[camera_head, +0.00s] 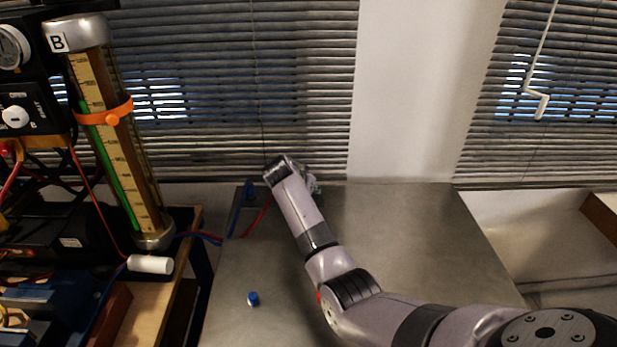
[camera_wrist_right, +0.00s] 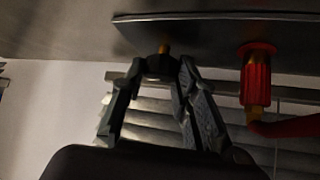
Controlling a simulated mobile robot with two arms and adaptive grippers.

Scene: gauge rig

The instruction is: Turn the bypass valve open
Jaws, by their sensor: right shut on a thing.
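My right gripper (camera_wrist_right: 162,68) has its fingertips closed around a small dark piece with a brass stem (camera_wrist_right: 164,48), which I take to be the bypass valve's handle. The fingers hide most of this handle, so its turn angle cannot be told. In the head view my right arm reaches to the back edge of the metal table, and a bit of the gripper (camera_head: 313,184) shows behind the wrist. The valve is hidden there. My left gripper is not in view.
A red fitting (camera_wrist_right: 256,78) with a red hose is beside my right gripper. A blue cap (camera_head: 253,299) stands on the metal table (camera_head: 420,235). At left are a gauge column (camera_head: 118,140) with an orange clamp (camera_head: 103,112) and a white cylinder (camera_head: 150,264). The table's right side is clear.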

